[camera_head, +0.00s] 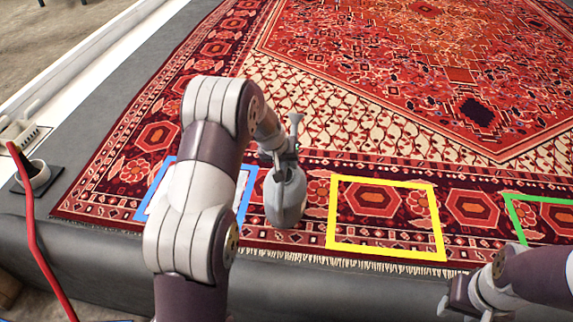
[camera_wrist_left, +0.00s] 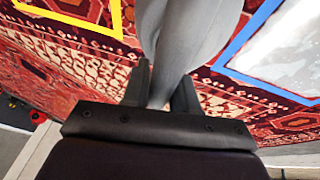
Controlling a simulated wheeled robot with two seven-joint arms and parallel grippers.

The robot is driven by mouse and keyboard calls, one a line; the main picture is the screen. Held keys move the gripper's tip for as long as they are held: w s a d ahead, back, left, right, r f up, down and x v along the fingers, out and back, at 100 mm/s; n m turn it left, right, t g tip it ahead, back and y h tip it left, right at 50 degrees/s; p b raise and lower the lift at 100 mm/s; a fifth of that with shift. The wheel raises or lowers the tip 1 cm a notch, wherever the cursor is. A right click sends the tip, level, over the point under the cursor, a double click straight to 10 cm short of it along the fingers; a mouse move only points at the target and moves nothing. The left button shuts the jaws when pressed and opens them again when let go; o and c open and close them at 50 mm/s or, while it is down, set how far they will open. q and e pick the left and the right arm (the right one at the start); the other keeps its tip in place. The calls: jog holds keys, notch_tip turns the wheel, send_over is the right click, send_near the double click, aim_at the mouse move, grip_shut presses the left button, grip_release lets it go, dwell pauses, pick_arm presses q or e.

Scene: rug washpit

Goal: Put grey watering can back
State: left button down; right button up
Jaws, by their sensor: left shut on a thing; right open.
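The grey watering can (camera_head: 287,196) is held by my left gripper (camera_head: 279,152), between the blue frame and the yellow frame in the head view. I cannot tell whether its base touches the rug. In the left wrist view my left gripper (camera_wrist_left: 160,90) is shut on the grey can (camera_wrist_left: 190,40), which fills the space between the fingers. My right gripper (camera_head: 455,297) is at the lower right in the head view, open and apart from the can.
The red patterned rug (camera_head: 340,105) covers the grey platform. A blue frame (camera_head: 247,192), a yellow frame (camera_head: 386,252) and a green frame (camera_head: 517,220) lie along its near edge.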

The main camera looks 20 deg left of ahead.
pick_arm(q)
jog(key=shift+r, duration=0.1)
jog(key=c, duration=0.9)
grip_release()
jog(key=d+p+v, duration=0.1)
jog(key=p+v, duration=0.4)
jog(key=v, duration=0.6)
jog(key=s+d+m+g, duration=0.1)
jog(key=s+d, duration=0.2)
jog(key=s, duration=0.4)
jog(key=s+d+m+g, duration=0.1)
jog(key=s+d, duration=0.1)
jog(key=s, duration=0.6)
jog(key=s+d+m+g+y, duration=0.1)
jog(key=s+d, duration=0.2)
jog(key=s, duration=0.5)
jog(key=shift+d+r+m, duration=0.3)
jog(key=shift+r, duration=0.1)
